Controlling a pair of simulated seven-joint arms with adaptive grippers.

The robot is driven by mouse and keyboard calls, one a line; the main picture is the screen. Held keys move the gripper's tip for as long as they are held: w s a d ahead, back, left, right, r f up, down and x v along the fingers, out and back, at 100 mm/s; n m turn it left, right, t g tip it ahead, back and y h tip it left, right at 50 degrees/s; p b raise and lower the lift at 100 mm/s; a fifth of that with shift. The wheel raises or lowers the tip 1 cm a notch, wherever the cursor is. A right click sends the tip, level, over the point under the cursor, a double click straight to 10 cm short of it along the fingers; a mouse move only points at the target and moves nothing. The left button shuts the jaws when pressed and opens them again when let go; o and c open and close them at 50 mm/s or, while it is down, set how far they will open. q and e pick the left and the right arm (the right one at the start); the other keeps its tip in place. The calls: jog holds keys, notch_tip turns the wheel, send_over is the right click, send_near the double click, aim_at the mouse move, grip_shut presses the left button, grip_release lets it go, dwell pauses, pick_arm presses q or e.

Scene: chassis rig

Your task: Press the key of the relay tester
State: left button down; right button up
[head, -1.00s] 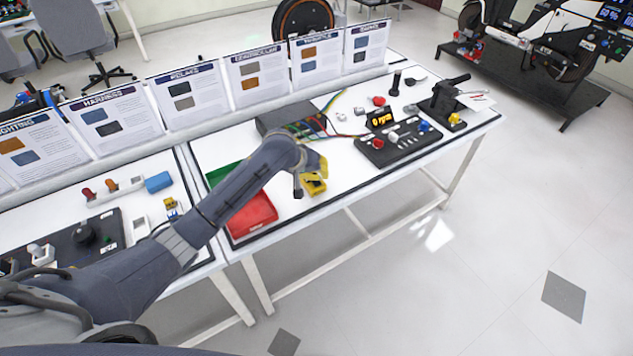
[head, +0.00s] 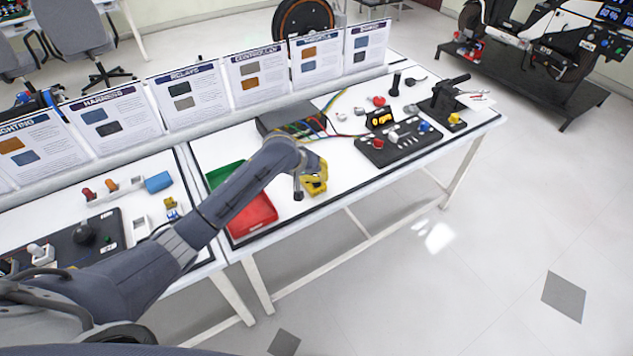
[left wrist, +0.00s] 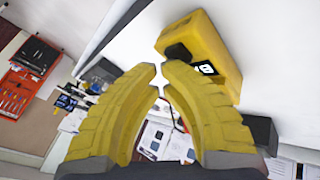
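The relay tester, a yellow box (left wrist: 205,38) with a dark key (left wrist: 178,53) and a small black-and-white display, shows in the left wrist view, on the white tabletop just beyond my fingertips. My left gripper (left wrist: 158,68) has its yellow fingers brought together at the tips, with only a sliver between them and nothing held. The tips are close to the key; I cannot tell whether they touch it. In the head view my left gripper (head: 316,183) is over the table, right of the red bin; there I cannot separate the yellow tester from the yellow fingers. My right gripper is not in view.
A red bin (head: 262,213) and a green bin (head: 219,172) lie left of the gripper. A grey box with coloured wires (head: 283,120) and a black control panel (head: 372,154) stand behind and to the right. Information cards (head: 258,77) line the back edge.

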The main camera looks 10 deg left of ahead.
aim_at(320, 182)
pick_arm(q)
jog(key=shift+r, duration=0.9)
jog(key=shift+r, duration=2.5)
jog(key=shift+s+f, duration=0.1)
